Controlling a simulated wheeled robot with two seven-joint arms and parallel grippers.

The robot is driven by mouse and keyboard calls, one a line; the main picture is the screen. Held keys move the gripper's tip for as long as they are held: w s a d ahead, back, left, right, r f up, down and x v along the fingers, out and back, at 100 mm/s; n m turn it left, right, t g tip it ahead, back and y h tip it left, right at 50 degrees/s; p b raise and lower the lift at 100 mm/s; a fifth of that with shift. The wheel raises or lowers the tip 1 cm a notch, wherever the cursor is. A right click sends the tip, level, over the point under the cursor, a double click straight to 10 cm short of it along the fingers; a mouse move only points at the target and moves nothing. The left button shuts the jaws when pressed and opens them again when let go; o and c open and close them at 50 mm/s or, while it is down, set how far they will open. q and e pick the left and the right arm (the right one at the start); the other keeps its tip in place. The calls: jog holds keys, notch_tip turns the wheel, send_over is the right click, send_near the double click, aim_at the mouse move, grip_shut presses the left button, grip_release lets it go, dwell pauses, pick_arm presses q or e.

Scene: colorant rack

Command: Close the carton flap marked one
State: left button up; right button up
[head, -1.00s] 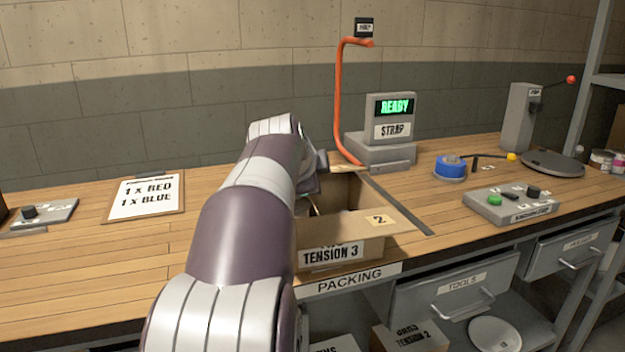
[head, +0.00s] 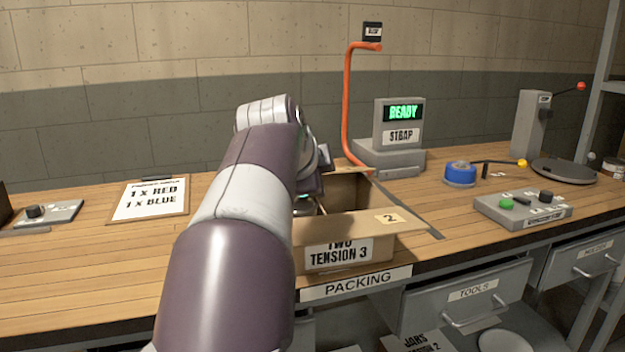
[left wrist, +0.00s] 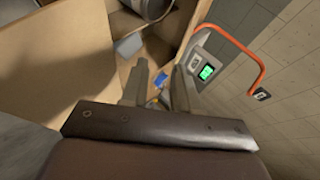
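I cannot make out a flap marked one; my arm covers the carton's left side. My left gripper is mostly hidden behind that arm in the head view. In the left wrist view my left gripper (left wrist: 160,72) has its two fingers apart with nothing seen between them, by the carton's cardboard walls (left wrist: 55,50). A grey round object (left wrist: 148,8) shows at that view's top edge. My right gripper is not in view.
An orange bent pole (head: 347,110) and the strap machine (head: 399,125) reading "READY" stand behind the carton.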

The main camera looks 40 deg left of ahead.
pick_arm(q)
jog(key=p+v, duration=0.1)
jog(key=v, duration=0.3)
jog(key=shift+s+r, duration=0.1)
jog(key=shift+r, duration=0.15)
jog(key=p+v, duration=0.7)
jog(key=v, duration=0.1)
jog(key=shift+d, duration=0.2)
